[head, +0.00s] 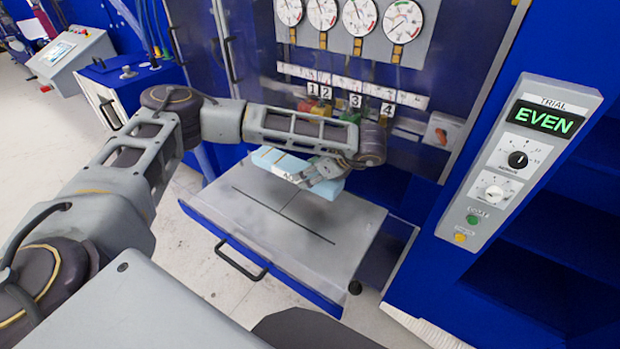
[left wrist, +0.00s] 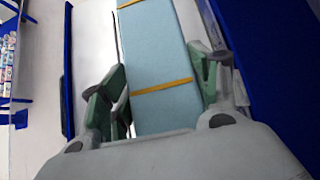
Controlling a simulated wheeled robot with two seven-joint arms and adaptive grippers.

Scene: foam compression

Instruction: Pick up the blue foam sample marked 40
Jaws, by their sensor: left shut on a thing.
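The blue foam sample (head: 266,158) is a long light-blue block above the back of the grey drawer top (head: 235,208) in the head view. My left gripper (head: 318,174) is shut on it, and my arm covers part of the block. In the left wrist view the foam (left wrist: 160,70) runs away from the camera between the two green-padded fingers of my left gripper (left wrist: 165,95), with two yellow bands across it. Its marking is too small to read surely. My right gripper is not in view.
A blue cabinet stands behind, with gauges (head: 356,17) and tags numbered 1 to 4 (head: 355,101). At right a control panel (head: 516,165) reads "TRIAL EVEN". The front of the drawer top is bare, with a black handle (head: 242,262) below.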

